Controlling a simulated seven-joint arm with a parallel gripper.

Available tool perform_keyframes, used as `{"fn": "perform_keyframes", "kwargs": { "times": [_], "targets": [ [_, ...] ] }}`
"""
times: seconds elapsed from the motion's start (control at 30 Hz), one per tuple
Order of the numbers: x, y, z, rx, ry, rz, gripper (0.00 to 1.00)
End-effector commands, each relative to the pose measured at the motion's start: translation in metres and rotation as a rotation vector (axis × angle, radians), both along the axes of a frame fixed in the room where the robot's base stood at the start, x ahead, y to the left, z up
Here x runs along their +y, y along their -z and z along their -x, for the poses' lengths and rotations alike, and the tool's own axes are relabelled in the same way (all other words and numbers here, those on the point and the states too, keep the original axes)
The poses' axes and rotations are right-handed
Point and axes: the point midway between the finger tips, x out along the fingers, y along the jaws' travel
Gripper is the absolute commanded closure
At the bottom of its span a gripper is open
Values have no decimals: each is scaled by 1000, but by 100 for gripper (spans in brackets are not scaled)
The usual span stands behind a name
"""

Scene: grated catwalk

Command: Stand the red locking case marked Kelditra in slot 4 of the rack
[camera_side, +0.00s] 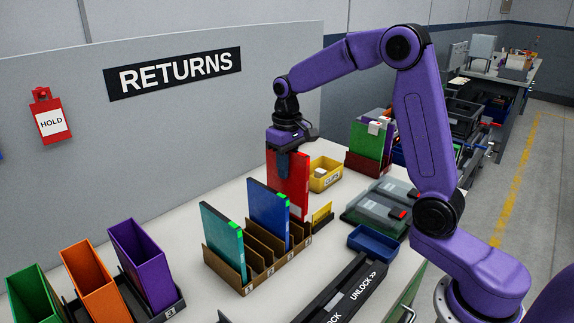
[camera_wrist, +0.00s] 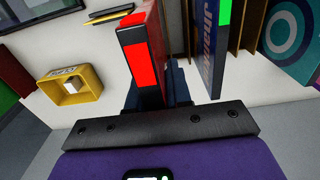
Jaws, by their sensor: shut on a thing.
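My gripper (camera_side: 284,163) is shut on the top of a red case (camera_side: 294,188), which hangs upright. No name is readable on it. In the wrist view the red case (camera_wrist: 148,56) shows a bright red patch on its near edge. The brown rack (camera_side: 228,268) stands on the white table with numbered slots. A teal case (camera_side: 223,242) stands at its left end, and a blue case (camera_side: 268,216) stands further right, near the red one. The red case is at the rack's far right end; whether its bottom is inside a slot I cannot tell.
A yellow bin (camera_side: 325,182) sits behind the red case, and a yellow card (camera_side: 321,216) stands beside the rack's right end. Grey cases (camera_side: 378,208) and a blue tray (camera_side: 372,240) lie to the right. Green, orange and purple holders (camera_side: 140,250) stand front left.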

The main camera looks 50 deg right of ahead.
Motion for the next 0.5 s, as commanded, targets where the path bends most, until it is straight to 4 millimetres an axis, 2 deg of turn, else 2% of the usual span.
{"fn": "perform_keyframes", "kwargs": {
  "times": [0.5],
  "targets": [
    [0,18,0,0,0,0,100]
  ]
}}
